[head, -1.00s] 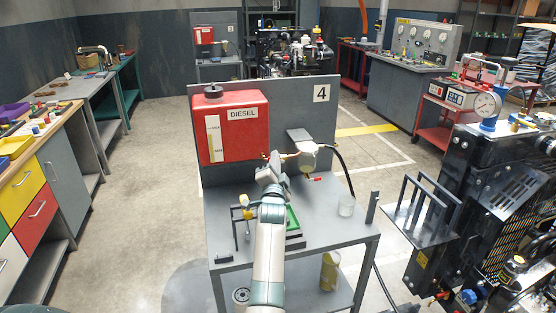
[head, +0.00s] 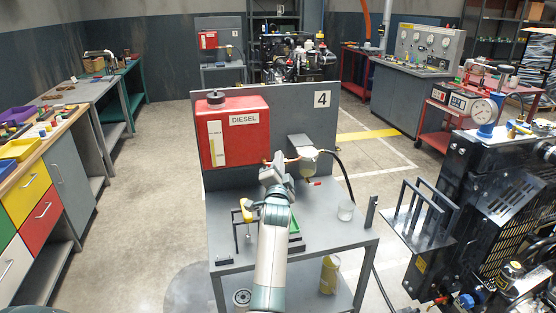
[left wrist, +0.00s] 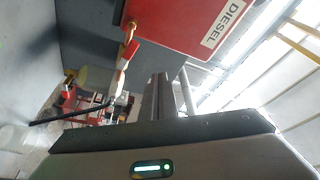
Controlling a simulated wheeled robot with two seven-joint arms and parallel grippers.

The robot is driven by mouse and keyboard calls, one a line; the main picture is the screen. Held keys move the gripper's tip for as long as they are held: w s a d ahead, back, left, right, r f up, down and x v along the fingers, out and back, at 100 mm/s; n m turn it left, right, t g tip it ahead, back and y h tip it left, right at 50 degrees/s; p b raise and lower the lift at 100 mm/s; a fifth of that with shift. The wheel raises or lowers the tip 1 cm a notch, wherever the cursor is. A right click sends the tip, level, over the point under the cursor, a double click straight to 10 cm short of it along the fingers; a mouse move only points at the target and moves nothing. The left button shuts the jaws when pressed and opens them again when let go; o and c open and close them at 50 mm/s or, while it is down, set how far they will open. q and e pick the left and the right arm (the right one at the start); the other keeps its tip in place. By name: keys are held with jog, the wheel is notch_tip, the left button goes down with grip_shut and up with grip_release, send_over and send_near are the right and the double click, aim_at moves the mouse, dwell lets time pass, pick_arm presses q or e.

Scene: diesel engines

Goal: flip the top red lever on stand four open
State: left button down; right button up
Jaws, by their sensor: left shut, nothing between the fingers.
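Stand four (head: 225,180) carries a red diesel tank (head: 233,140) and a plate marked 4. A brass fuel line (head: 294,158) runs from below the tank to a filter (head: 311,160). In the left wrist view, a red lever (left wrist: 130,50) sits on the brass fitting close under the tank (left wrist: 190,20). In the head view my gripper hides that lever. A second, lower red lever (head: 315,183) shows under the filter. My left gripper (head: 271,171) is shut and empty, just below the tank's right end. Its fingers (left wrist: 162,95) point toward the fitting; contact cannot be told. My right gripper is out of view.
The stand's top holds a green tray (head: 297,222), a small frame with a yellow part (head: 246,211) and a glass jar (head: 346,211). A black hose (head: 345,175) hangs right of the filter. A large engine (head: 490,200) stands at the right. Open floor lies left.

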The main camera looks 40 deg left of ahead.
pick_arm(q)
jog(key=f+b+v, duration=0.1)
jog(key=b+v, duration=0.1)
jog(key=v, duration=0.5)
jog(key=shift+w+d+f, duration=0.15)
jog(key=shift+w+d, duration=0.2)
jog(key=shift+d, duration=0.1)
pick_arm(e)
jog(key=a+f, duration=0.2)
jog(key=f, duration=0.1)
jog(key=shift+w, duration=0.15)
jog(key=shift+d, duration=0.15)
